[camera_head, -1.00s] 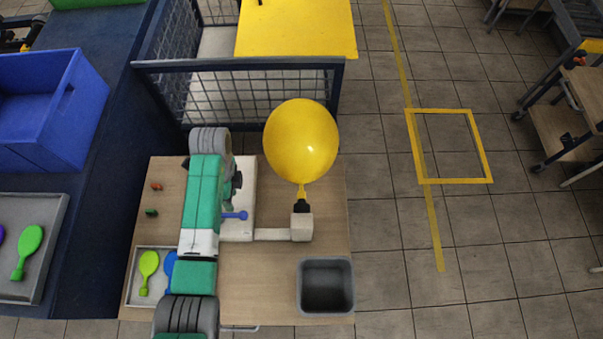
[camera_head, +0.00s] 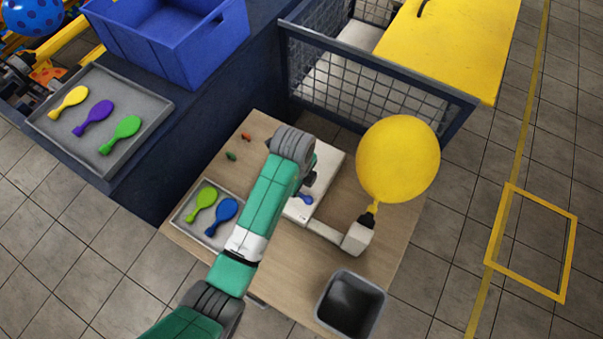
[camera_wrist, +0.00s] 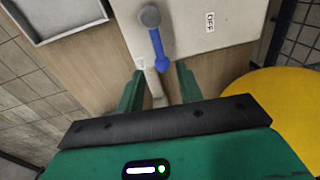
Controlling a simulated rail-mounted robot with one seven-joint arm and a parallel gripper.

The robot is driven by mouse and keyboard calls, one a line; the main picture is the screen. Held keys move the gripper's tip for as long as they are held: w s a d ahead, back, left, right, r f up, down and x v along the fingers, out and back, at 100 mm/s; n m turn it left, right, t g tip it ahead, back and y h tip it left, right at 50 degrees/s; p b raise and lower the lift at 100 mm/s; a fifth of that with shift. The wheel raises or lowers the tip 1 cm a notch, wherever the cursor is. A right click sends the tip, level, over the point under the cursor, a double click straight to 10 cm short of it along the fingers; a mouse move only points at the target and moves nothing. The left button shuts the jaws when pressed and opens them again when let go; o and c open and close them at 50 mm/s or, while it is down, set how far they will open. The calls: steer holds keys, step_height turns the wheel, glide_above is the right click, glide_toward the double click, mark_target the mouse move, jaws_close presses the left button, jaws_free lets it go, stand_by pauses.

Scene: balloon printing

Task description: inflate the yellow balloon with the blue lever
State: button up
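The yellow balloon (camera_head: 398,158) is round and swollen, upright on the dark nozzle of the white pump (camera_head: 357,238). It also fills the right side of the wrist view (camera_wrist: 275,100). The blue lever (camera_wrist: 158,45) has a grey round pivot on the white panel, beside an "OFF" label (camera_wrist: 209,22). In the head view, the lever (camera_head: 306,200) shows only partly beside my arm. My gripper (camera_wrist: 158,82) is open, its green fingers apart and empty. The lever's knob is just ahead of the gap between them, with no clear contact. My arm hides much of the gripper in the head view.
A small tray (camera_head: 178,217) holds a lime and a blue flat balloon. A dark bin (camera_head: 350,303) stands at the table's front right. Another tray (camera_head: 158,107) with several flat balloons and a blue crate (camera_head: 165,45) are on the left counter. A mesh fence (camera_head: 370,75) stands behind.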

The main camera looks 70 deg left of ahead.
steer(key=shift+t+y, duration=0.4)
steer(key=shift+y, duration=0.1)
steer(key=f, duration=0.4)
steer(key=s+a+f+b, duration=0.1)
steer(key=f, duration=0.2)
steer(key=shift+c, duration=0.5)
jaws_close()
